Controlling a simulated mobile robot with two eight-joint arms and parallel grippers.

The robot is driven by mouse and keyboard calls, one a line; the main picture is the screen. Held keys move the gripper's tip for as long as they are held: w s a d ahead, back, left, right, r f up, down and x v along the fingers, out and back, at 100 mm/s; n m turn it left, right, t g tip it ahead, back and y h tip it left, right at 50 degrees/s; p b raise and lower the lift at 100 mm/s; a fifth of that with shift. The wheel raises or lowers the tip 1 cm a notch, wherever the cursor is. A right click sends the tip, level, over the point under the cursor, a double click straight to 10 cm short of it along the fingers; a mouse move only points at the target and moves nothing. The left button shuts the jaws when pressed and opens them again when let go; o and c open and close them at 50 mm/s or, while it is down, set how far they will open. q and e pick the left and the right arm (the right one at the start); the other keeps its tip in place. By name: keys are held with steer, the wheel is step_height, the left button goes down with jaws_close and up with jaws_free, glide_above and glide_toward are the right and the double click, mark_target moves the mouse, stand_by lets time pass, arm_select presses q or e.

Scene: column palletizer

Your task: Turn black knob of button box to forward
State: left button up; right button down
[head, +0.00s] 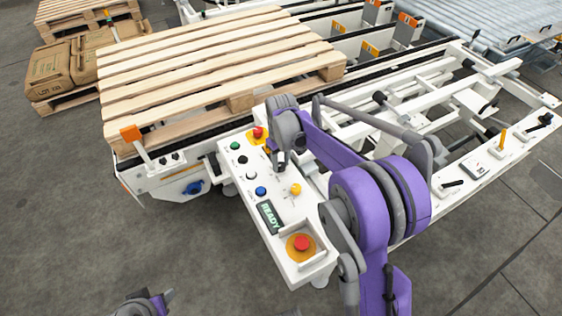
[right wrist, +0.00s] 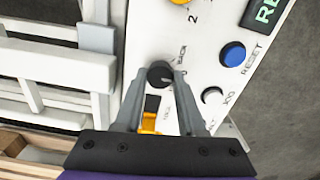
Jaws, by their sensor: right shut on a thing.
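The white button box (head: 281,222) stands in the middle of the head view, beside the pallet. In the right wrist view, the black knob (right wrist: 159,74) is on the panel between the two fingertips of my right gripper (right wrist: 161,79). The gripper is shut on it. A "BACK" label shows beside the knob; other lettering near it is partly covered, and I cannot read the knob's setting clearly. In the head view my right gripper (head: 279,161) hides the knob. My left gripper (head: 158,301) is at the bottom edge, away from the box; its jaws are unclear.
The panel also has a blue button (head: 261,190), a yellow knob (head: 295,189), a READY display (head: 270,216) and a red mushroom button (head: 301,243). A wooden pallet (head: 200,65) lies behind on the conveyor. Floor at the left front is clear.

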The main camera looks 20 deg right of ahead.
mark_target(281, 165)
steer(key=shift+m, duration=0.3)
steer(key=m, duration=0.4)
steer(key=shift+m+b, duration=0.4)
steer(key=shift+m, duration=1.7)
steer(key=c, duration=0.5)
jaws_free()
step_height(281, 165, up, 11)
steer(key=p, duration=0.1)
steer(key=shift+f, duration=0.1)
